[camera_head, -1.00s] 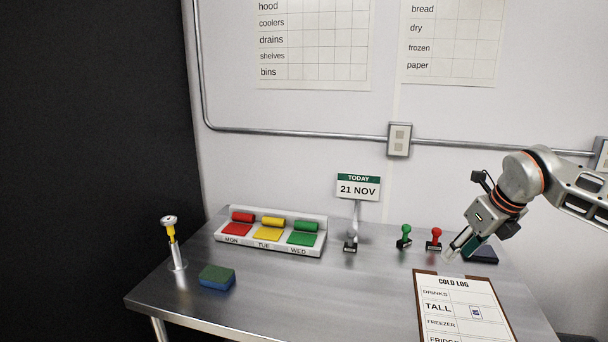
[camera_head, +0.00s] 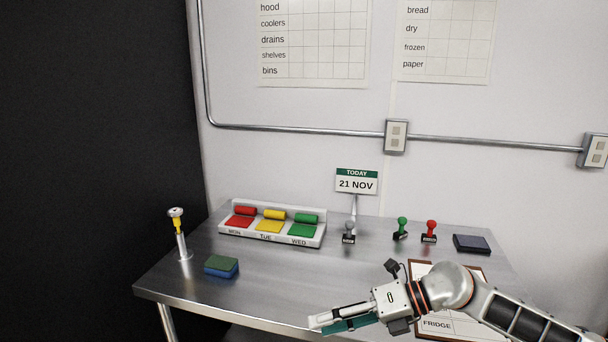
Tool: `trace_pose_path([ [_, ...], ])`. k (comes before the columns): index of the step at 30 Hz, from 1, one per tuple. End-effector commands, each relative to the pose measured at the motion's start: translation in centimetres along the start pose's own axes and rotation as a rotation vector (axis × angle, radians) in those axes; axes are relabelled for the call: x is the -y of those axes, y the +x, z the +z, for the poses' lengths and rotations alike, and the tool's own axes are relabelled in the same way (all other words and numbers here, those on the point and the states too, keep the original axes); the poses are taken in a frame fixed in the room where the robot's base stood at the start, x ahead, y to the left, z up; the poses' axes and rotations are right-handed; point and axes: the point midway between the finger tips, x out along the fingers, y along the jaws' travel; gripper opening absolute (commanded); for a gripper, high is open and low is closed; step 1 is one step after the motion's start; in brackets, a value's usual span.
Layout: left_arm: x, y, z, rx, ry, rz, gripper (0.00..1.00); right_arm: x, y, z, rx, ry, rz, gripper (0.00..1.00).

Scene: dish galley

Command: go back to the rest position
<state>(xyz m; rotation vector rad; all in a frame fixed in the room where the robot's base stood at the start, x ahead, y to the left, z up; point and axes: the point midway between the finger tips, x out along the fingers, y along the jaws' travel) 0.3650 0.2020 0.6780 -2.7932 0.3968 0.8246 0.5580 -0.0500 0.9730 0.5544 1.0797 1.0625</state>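My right gripper (camera_head: 330,322) is low in the head view, over the front part of the steel table (camera_head: 285,290), pointing left. A pale finger and a teal finger lie close together from this angle. I cannot tell whether they are apart, and I see no object between them. My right arm comes in from the lower right and covers much of the clipboard (camera_head: 417,268) with its log sheet. My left gripper is not in view.
A sponge (camera_head: 221,266) and a yellow-topped post (camera_head: 181,235) are at left.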

Motion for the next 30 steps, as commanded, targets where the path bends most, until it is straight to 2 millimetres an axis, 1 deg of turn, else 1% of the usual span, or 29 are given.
trace_pose_path([
  [1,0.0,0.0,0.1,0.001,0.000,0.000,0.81,-1.2,1.6,-1.0,0.028,0.059,0.083,0.39],
  [3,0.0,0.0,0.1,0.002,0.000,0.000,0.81,-2.9,2.9,-1.5,0.083,0.142,0.190,0.39],
  [6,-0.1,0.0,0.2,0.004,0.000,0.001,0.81,-4.7,4.0,-1.7,0.172,0.280,0.330,0.39],
  [8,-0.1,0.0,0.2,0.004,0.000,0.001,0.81,-5.4,4.3,-1.7,0.230,0.372,0.405,0.39],
  [11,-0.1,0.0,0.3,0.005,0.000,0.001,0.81,-5.3,4.2,-1.5,0.336,0.539,0.511,0.39],
  [14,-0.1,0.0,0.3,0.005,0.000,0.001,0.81,-4.1,3.6,-1.6,0.448,0.719,0.597,0.39],
  [17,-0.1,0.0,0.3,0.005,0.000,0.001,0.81,-1.7,2.8,-2.1,0.564,0.912,0.659,0.39],
  [19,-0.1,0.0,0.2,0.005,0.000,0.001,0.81,0.6,2.1,-2.9,0.649,1.053,0.688,0.39],
  [20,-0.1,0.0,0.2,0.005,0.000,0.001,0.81,1.7,1.9,-3.4,0.685,1.115,0.698,0.39],
  [23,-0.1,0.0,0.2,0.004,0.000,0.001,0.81,5.9,0.9,-5.9,0.806,1.325,0.711,0.39],
  [24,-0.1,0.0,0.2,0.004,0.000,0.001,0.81,7.6,0.6,-7.2,0.855,1.409,0.711,0.39],
  [26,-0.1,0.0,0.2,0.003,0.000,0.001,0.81,10.3,0.1,-9.7,0.927,1.540,0.702,0.39],
  [27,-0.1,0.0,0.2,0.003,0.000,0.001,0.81,12.1,-0.3,-11.6,0.974,1.626,0.691,0.39],
  [29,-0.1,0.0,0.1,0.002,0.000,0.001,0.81,14.6,-0.7,-14.8,1.045,1.757,0.669,0.39],
  [30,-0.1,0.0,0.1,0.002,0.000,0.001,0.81,16.1,-1.0,-17.0,1.088,1.838,0.650,0.39],
])
